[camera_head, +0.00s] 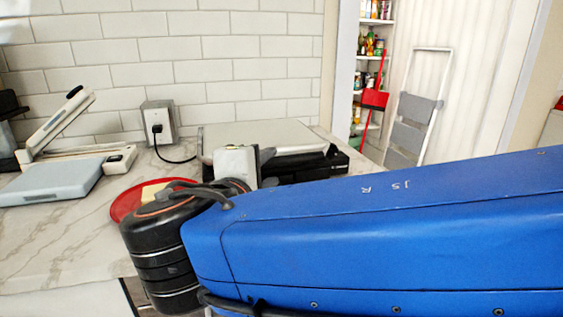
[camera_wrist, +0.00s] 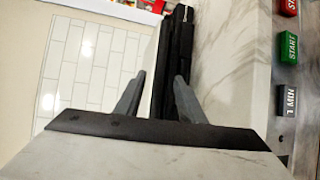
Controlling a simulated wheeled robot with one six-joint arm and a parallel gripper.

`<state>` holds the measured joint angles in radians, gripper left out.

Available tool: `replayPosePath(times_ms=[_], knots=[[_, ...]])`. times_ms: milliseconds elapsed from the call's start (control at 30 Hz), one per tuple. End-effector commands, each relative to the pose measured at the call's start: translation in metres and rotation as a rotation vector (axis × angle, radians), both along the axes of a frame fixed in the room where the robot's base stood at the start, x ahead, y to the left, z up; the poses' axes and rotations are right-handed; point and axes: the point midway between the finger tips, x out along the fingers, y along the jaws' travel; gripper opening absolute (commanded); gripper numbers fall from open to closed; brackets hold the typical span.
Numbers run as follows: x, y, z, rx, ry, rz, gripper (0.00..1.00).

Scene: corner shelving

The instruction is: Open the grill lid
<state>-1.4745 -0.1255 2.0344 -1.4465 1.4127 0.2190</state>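The grill (camera_head: 335,163) stands on the counter against the tiled wall. Its flat silver lid (camera_head: 275,135) lies down over the black base and looks closed. My gripper's pale body shows in front of the grill in the head view; its fingers are hidden there. In the wrist view my gripper (camera_wrist: 159,76) is open, with two grey fingers apart and nothing held. The grill's black front (camera_wrist: 177,50) appears ahead, between and beyond the fingertips. I cannot tell whether a finger touches it. My arm hides part of the grill's front.
A red plate (camera_head: 125,205) with something pale on it lies left of the grill, partly behind my wrist. A pale-blue appliance (camera_head: 55,182) stands open farther left. An outlet with a plugged cord (camera_head: 159,125) is behind.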

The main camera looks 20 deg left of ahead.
Motion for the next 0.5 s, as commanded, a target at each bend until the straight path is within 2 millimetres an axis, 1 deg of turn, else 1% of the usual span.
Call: replayPosePath(times_ms=[33, 233, 400, 500], knots=[[0.008, -0.001, -0.001, -0.001, 0.001, -0.003, 0.36], [0.034, 0.0, -0.006, 0.0, 0.001, -0.003, 0.36], [0.05, 0.0, -0.008, 0.001, 0.001, -0.001, 0.36], [0.055, 0.0, -0.009, 0.0, 0.001, -0.001, 0.36]])
